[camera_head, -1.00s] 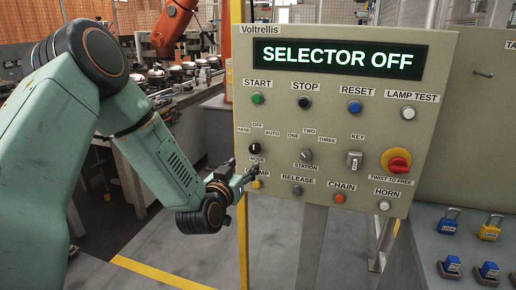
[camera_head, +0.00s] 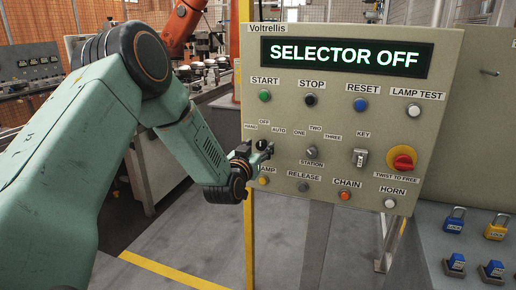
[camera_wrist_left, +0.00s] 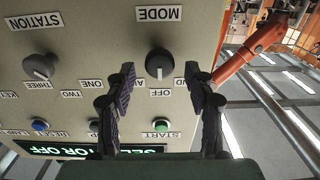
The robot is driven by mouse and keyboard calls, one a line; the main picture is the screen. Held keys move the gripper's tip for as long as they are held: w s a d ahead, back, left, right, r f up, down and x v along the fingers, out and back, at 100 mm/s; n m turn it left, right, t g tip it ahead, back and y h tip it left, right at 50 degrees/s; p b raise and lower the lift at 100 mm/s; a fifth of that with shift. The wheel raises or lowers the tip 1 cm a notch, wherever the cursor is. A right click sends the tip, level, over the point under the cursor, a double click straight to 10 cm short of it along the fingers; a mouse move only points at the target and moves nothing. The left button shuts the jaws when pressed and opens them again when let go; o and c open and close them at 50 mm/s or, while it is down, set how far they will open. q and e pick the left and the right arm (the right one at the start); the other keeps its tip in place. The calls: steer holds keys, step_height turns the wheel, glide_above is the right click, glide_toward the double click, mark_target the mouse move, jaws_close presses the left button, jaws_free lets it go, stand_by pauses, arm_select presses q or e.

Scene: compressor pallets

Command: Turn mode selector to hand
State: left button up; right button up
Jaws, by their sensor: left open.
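The mode selector is a black round knob (camera_wrist_left: 159,62) on the beige control panel (camera_head: 350,130), with HAND, OFF and AUTO labels around it. It also shows in the head view (camera_head: 261,145), partly covered by my gripper. My left gripper (camera_wrist_left: 160,76) is open. In the left wrist view, which is upside down, its fingers lie on either side of the knob, with a gap on both sides. In the head view the left gripper (camera_head: 258,152) is at the knob on the panel's left side. The display (camera_head: 345,56) reads SELECTOR OFF. The right gripper is out of view.
The station selector (camera_head: 310,152) and key switch (camera_head: 360,157) sit right of the mode knob. A red emergency stop (camera_head: 402,160) is further right. Start (camera_head: 264,96), stop and reset buttons are above. A yellow post (camera_head: 249,235) stands behind the panel's left edge.

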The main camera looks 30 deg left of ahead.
arm_select(q)
steer(key=shift+w+a+f, duration=0.2)
steer(key=shift+w+f, duration=0.1)
steer(key=shift+c, duration=0.3)
steer(key=shift+w, duration=0.1)
steer(key=shift+c, duration=0.8)
steer(key=shift+s+d+r, duration=0.15)
steer(key=shift+s+d, duration=0.05)
steer(key=shift+d, duration=0.05)
steer(key=shift+c, duration=1.4)
steer(key=shift+s+a, duration=0.1)
steer(key=shift+a, duration=0.05)
steer(key=c, duration=0.3)
jaws_close()
